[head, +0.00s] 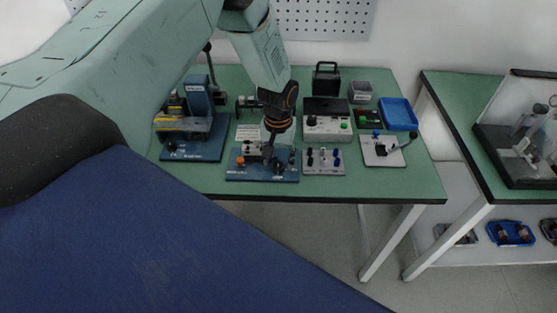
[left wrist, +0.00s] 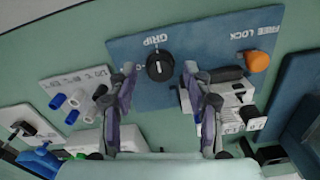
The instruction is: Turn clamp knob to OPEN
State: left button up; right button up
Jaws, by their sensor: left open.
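A round black knob (left wrist: 159,66) with a pale mark sits on a blue plate (left wrist: 205,42) in the left wrist view. The word GRIP is printed beside it. The knob also shows near the front right of the plate in the head view (head: 279,167). My left gripper (left wrist: 160,72) is open, with one finger on each side of the knob in the picture; contact cannot be told. In the head view my left gripper (head: 270,146) points down over the blue plate, hiding part of it. My right gripper is not in view.
An orange knob (left wrist: 256,61) by the words FREE LOCK shares the plate. A panel with blue and white knobs (head: 323,160) stands to the right. A blue-based fixture (head: 197,150) stands to the left. A blue tray (head: 398,114) lies at the back right.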

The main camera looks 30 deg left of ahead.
pick_arm(q)
jog(key=shift+f, duration=0.3)
jog(key=shift+s, duration=0.1)
jog(key=shift+c, duration=0.3)
jog(key=c, duration=0.4)
grip_shut()
